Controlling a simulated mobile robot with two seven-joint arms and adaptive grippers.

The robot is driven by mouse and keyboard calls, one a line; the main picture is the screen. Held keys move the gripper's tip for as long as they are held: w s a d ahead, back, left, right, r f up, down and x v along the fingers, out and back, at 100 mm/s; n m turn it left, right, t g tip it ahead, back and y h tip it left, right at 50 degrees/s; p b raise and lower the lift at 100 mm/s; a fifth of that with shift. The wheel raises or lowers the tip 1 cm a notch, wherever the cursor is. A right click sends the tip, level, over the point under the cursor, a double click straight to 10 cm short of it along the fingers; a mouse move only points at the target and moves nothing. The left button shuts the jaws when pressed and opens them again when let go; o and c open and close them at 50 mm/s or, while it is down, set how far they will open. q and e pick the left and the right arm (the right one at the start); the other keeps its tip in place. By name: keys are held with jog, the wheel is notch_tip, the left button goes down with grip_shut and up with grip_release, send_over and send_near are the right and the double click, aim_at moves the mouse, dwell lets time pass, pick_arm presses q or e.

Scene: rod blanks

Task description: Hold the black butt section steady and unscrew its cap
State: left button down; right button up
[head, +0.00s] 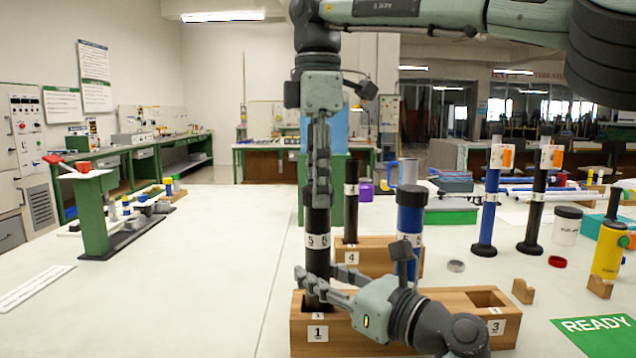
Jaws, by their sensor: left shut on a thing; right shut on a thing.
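The black butt section (317,222) stands upright in the hole marked 1 of the front wooden block (308,345). A white band on it reads 5. My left gripper (313,286) comes in low from the right of it and is shut around its lower part, just above the block. My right gripper (320,190) points straight down from above and is shut on the upper part of the section.
A blue section (411,205) stands just right, behind my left gripper. A thin black rod (351,205) stands in the rear block (376,258) marked 4. Two upright rods, a white jar (566,228) and a yellow can (608,252) stand at right. The table's left side is largely clear.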

jog(key=n, duration=2.5)
jog(key=shift+n, duration=0.3)
jog(key=n, duration=0.9)
jog(key=shift+r+n, duration=0.1)
jog(key=shift+n, duration=0.3)
jog(key=n, duration=1.2)
